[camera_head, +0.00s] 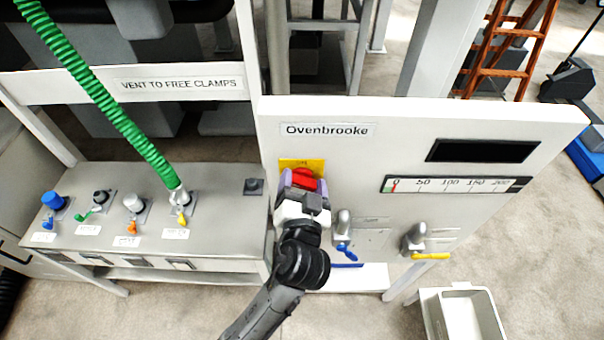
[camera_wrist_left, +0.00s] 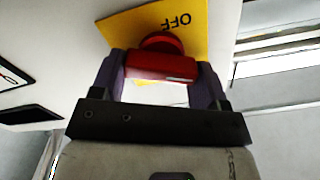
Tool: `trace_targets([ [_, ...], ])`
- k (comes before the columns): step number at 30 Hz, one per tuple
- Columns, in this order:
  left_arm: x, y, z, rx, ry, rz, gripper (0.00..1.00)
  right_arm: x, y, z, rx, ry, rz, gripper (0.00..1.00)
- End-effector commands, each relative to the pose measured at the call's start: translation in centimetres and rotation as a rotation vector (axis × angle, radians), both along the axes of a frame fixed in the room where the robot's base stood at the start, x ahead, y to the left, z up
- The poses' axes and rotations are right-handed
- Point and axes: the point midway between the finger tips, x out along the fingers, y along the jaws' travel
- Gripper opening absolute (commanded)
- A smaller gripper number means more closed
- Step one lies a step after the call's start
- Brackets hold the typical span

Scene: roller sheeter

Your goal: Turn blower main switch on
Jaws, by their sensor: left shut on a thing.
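The blower main switch is a red rotary knob (camera_head: 304,180) on a yellow plate (camera_head: 288,164), on the white Ovenbrooke panel (camera_head: 270,112). In the left wrist view the red knob (camera_wrist_left: 162,64) stands out from the yellow plate (camera_wrist_left: 194,22), which reads OFF, upside down in that view. My left gripper (camera_head: 302,184) is at the knob, with its purple fingers (camera_wrist_left: 160,82) on either side of it, shut on it. The gripper hides part of the knob and plate in the head view. My right gripper is not in view.
Right of the knob are a blue-handled valve (camera_head: 344,232) and a yellow-handled valve (camera_head: 416,240), below a gauge strip (camera_head: 456,184) and dark display (camera_head: 482,150). A grey bench (camera_head: 110,240) with several coloured valves and a green hose (camera_head: 105,100) stands left. A white bin (camera_head: 470,312) is lower right.

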Motion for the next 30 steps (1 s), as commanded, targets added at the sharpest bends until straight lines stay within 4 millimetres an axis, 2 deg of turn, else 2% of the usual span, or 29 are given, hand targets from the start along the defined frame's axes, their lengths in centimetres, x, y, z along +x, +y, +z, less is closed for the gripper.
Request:
trace_targets([
  [1, 0.0, 0.0, 0.4, 0.045, 0.002, 0.0, 0.44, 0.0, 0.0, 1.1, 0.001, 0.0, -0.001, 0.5],
  [12, 0.0, -0.2, 0.3, 0.397, -0.003, -0.001, 0.44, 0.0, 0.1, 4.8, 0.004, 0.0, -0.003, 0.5],
  [30, 0.0, -0.4, -0.2, 0.917, -0.013, -0.002, 0.44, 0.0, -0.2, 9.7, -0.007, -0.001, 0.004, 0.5],
])
